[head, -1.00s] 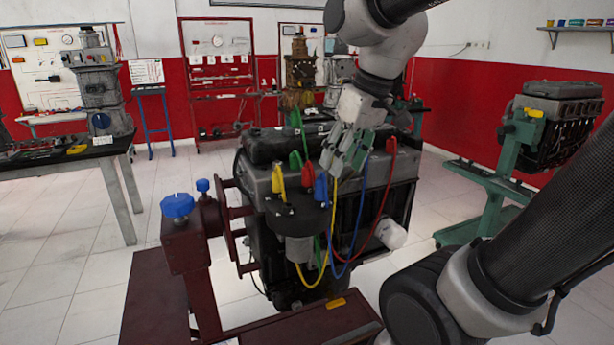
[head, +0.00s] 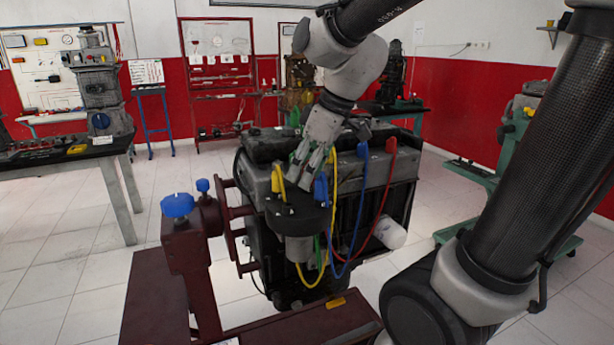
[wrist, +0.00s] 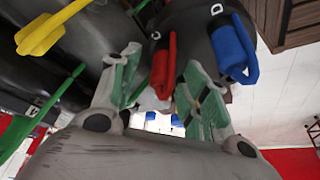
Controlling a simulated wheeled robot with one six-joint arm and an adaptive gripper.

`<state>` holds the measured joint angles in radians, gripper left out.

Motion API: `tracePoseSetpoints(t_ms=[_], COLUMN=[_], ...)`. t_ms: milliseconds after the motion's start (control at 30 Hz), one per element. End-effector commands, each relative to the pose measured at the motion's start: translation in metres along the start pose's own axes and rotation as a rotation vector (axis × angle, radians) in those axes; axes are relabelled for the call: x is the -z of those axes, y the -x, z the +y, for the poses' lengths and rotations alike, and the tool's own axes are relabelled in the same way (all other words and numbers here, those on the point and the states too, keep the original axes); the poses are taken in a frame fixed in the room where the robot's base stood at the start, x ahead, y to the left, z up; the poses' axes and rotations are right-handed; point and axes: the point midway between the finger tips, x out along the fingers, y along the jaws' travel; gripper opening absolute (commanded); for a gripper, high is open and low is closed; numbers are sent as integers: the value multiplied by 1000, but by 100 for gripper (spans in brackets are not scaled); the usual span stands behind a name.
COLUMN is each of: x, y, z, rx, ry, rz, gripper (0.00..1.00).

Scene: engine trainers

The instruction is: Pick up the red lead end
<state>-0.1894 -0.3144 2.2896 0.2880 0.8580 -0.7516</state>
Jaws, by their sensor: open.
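My gripper (head: 311,184) is open over the round black distributor cap (head: 302,217) at the front of the engine. In the wrist view, the red lead end (wrist: 163,68) is a red boot on the cap beside the letter C. It appears between the two green-padded fingers of my gripper (wrist: 160,84), nearer the left one, and I cannot tell whether they touch it. In the head view my fingers hide this red end. A blue lead end (wrist: 232,50) marked D is just right of the right finger. Another red end (head: 391,145) is on the engine's right side.
A yellow lead end (head: 278,182) stands left of my gripper, and a blue one (head: 321,188) is close among my fingers. A green lead end (wrist: 42,108) is at the wrist view's left. The engine (head: 385,178) sits on a dark red stand (head: 190,250).

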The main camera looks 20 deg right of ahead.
Motion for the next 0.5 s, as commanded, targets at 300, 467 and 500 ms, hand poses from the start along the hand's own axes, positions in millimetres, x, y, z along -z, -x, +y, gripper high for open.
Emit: tracePoseSetpoints(t_ms=[300, 467, 500], x=[0, 0, 0], y=[0, 1, 1], z=[0, 0, 0], rx=[-1, -1, -1], ry=[0, 0, 0], rz=[1, 1, 1], gripper=[14, 3, 3])
